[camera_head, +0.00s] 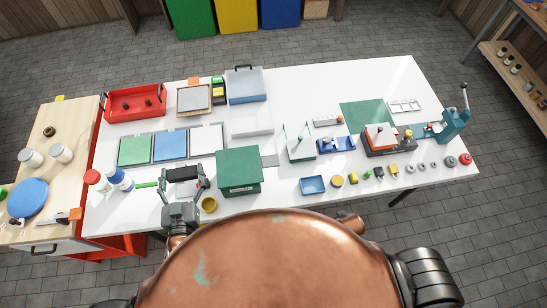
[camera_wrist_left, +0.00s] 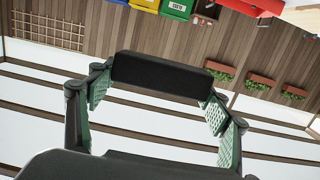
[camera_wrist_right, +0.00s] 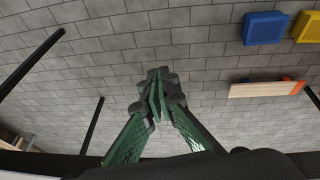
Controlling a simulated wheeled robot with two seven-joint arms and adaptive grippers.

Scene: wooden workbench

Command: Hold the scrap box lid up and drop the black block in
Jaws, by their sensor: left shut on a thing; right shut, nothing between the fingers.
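My left gripper (camera_head: 184,182) is shut on the black block (camera_head: 182,173), held up near the front edge of the bench, left of the scrap box. In the left wrist view the black block (camera_wrist_left: 162,76) spans crosswise between the two green-padded fingers. The scrap box (camera_head: 240,190) is a green box with a label on its front. Its flat green lid (camera_head: 239,163) appears down over the top, so the inside is hidden. My right gripper (camera_wrist_right: 158,95) is shut and empty in the right wrist view, with grey floor behind it; I cannot make it out in the head view.
Two bottles with red (camera_head: 92,177) and blue (camera_head: 116,175) caps stand left of the left gripper. A blue tray (camera_head: 313,185) and several small parts lie to the right.

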